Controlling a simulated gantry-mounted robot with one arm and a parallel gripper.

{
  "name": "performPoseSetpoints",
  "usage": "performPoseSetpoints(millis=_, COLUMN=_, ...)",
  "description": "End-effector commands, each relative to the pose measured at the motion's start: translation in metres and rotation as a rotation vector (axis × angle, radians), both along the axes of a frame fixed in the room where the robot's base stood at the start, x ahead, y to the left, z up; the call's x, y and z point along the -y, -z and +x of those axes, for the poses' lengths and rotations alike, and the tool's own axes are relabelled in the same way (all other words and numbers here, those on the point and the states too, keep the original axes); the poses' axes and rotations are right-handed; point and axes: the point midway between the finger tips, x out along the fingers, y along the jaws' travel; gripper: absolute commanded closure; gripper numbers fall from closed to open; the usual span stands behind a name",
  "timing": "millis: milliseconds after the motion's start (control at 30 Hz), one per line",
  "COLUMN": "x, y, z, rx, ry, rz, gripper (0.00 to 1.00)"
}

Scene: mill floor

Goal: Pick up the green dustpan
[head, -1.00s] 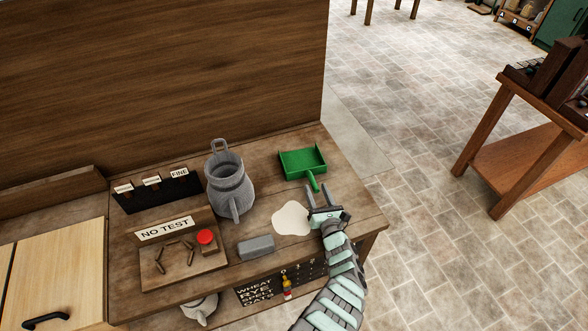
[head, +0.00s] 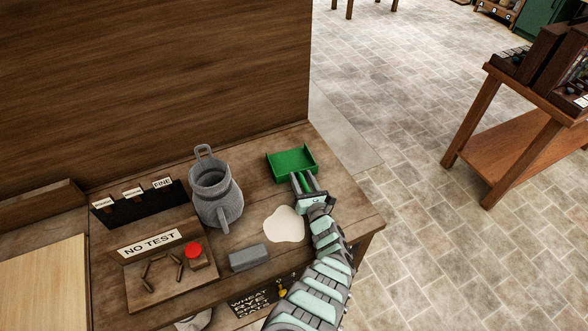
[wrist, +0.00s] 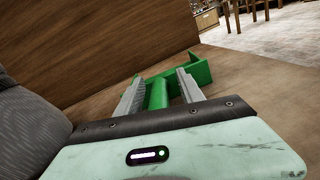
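The green dustpan (head: 291,161) lies on the wooden bench top, near its back right corner, with its handle toward me. My gripper (head: 305,183) reaches over the bench from the front, fingers open, one on either side of the handle. In the wrist view the green handle (wrist: 158,94) stands between the two grey fingers of my gripper (wrist: 160,95), with a gap on the right side; contact on the left is hard to tell. The pan part (wrist: 198,72) shows beyond the fingertips.
A grey jug (head: 216,196) stands left of the dustpan. A pale spill (head: 284,224) and a grey block (head: 248,257) lie in front of it. A board with a red button (head: 194,251) is at left. A wooden back panel (head: 150,80) rises behind.

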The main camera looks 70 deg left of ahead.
Motion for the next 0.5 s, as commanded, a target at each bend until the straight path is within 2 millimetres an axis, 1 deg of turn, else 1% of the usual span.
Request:
performPoseSetpoints(millis=33, x=0.0, y=-0.0001, z=-0.0001, rx=0.0, ry=0.0, rz=0.0, gripper=0.6)
performPoseSetpoints(millis=67, x=-0.0001, y=-0.0002, z=-0.0001, rx=0.0, ry=0.0, rz=0.0, gripper=0.62)
performPoseSetpoints(millis=500, x=0.0, y=0.0, z=-0.0001, rx=0.0, ry=0.0, rz=0.0, gripper=0.98)
